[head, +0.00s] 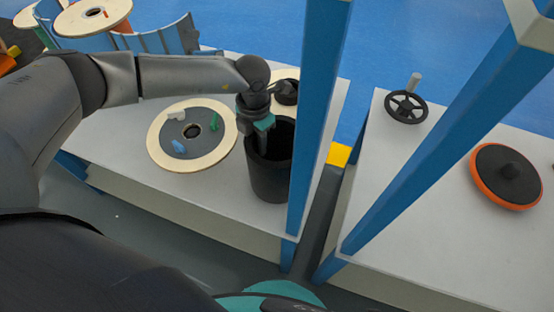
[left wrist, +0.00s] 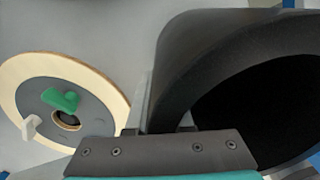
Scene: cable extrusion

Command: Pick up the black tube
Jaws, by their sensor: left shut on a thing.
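The black tube (head: 269,178) stands upright on the white table in the head view, its open end up. It fills the right side of the left wrist view (left wrist: 185,75), where its thick rim and dark hollow show. My left gripper (head: 257,150) is at the tube's upper left rim, pointing down, and is shut on the tube's wall. The fingertips are mostly hidden by the rim; the gripper's body shows at the bottom of the left wrist view. The tube appears to rest on the table. My right gripper is not in view.
A cream-rimmed reel (head: 160,150) with small green, white and blue pieces lies left of the tube. A blue post (head: 318,110) stands close on the tube's right. A second table (head: 415,210) beyond a gap holds a black handwheel (head: 406,107) and an orange-rimmed disc (head: 480,178).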

